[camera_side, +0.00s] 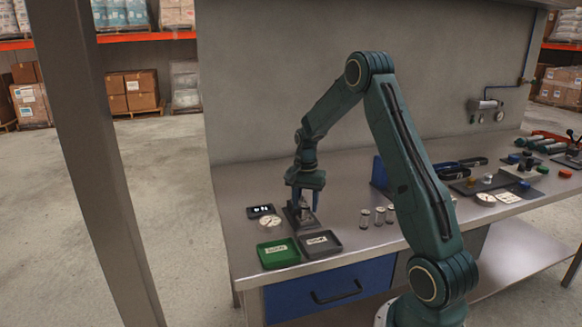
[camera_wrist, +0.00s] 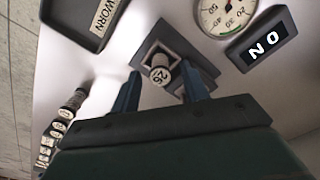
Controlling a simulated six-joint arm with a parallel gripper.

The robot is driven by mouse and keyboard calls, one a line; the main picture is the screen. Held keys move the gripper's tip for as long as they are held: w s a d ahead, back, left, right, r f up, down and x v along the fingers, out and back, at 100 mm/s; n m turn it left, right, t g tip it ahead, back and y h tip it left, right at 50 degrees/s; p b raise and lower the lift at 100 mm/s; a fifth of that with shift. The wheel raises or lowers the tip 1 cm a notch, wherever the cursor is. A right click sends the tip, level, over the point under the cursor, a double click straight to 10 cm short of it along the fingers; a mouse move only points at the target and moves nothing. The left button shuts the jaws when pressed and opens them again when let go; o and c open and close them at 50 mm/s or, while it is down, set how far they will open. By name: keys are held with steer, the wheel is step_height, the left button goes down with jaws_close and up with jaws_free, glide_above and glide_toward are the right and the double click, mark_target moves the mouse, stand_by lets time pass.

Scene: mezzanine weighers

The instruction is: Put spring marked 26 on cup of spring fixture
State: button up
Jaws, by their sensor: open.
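The spring marked 26 (camera_wrist: 161,76) shows its round pale numbered end in the wrist view. It appears to stand at the spring fixture (camera_wrist: 151,50), a dark block with a square pale-edged part around the spring's far side. Whether it sits fully in the cup cannot be told. My gripper (camera_wrist: 162,82) is open, with one blue finger on each side of the spring and a visible gap to each. In the side view my gripper (camera_side: 302,197) points down over the fixture (camera_side: 299,222), and its fingers partly hide the spring.
A dark tray labelled WORN (camera_wrist: 70,12) lies near the fixture, beside a green tray (camera_side: 279,262). Several numbered springs (camera_wrist: 57,128) stand in a row. A blue upright block (camera_side: 380,172) stands behind them.

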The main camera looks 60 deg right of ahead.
mark_target(304, 207)
step_height(304, 207, up, 12)
steer(key=shift+f, duration=0.2)
stand_by(0.4)
steer(key=shift+a, duration=0.1)
stand_by(0.4)
steer(key=s+a+r+n+t+h, duration=0.1)
steer(key=s+a+r+n, duration=0.3)
steer(key=a, duration=0.5)
steer(key=s+a+r+n+t, duration=0.1)
steer(key=a+r+n, duration=0.2)
steer(key=a+r, duration=0.4)
steer(key=s+a+f+n+t+y, duration=0.1)
steer(key=s+a+f+n+t, duration=0.1)
steer(key=s+a+n, duration=0.7)
steer(key=s+a+t, duration=0.1)
steer(key=s+a, duration=0.3)
steer(key=s, duration=0.1)
steer(key=shift+a+f+n+t, duration=0.2)
steer(key=shift+a+n+t, duration=0.1)
steer(key=shift+a, duration=0.05)
